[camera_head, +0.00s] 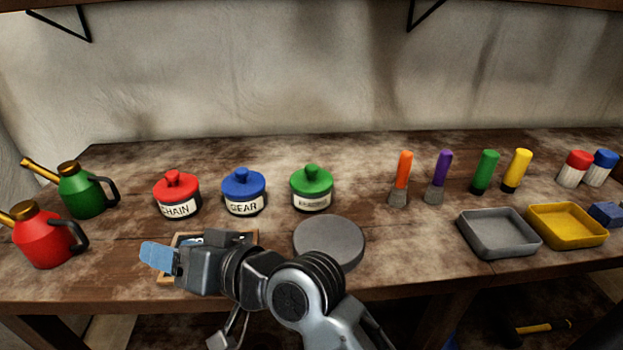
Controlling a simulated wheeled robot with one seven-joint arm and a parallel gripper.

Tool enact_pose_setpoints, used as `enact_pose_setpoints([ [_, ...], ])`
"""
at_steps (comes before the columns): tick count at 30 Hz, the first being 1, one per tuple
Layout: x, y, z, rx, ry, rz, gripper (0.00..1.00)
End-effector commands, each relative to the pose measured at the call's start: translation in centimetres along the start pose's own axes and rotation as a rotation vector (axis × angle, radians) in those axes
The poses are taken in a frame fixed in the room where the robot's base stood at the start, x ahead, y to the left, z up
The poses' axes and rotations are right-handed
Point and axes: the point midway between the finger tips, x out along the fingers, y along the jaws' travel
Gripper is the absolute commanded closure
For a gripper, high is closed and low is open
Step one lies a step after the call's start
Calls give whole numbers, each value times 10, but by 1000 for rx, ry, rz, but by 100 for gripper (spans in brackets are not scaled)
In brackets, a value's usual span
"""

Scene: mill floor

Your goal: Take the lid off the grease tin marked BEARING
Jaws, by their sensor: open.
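Three lidded tins stand in a row on the bench. The red tin (177,195) is labelled CHAIN and the blue tin (244,192) is labelled GEAR. The green tin (312,189) on the right has a label too small to read clearly; neither of the other two labels says BEARING. All three have knobbed lids on. My gripper (157,256) is open, with blue fingertips pointing left, in front of the red tin and apart from all the tins. The gap between its fingers is hard to see from this angle.
A round grey disc (330,240) lies before the green tin. A wooden-edged tray (256,237) is partly hidden behind my arm. Oil cans, green (82,192) and red (43,237), stand left. Brushes, markers, a grey tray (498,240) and a yellow tray (566,235) are right.

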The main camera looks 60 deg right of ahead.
Motion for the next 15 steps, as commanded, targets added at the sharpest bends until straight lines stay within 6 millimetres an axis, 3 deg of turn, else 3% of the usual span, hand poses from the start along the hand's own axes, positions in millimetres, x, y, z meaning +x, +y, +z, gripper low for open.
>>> enact_pose_setpoints([
  [1, 9, 0, -17, -11, -1, -12, 40],
  [6, 28, 1, -57, -49, -50, -45, 40],
  [15, 37, 23, -120, -175, -193, -30, 40],
])
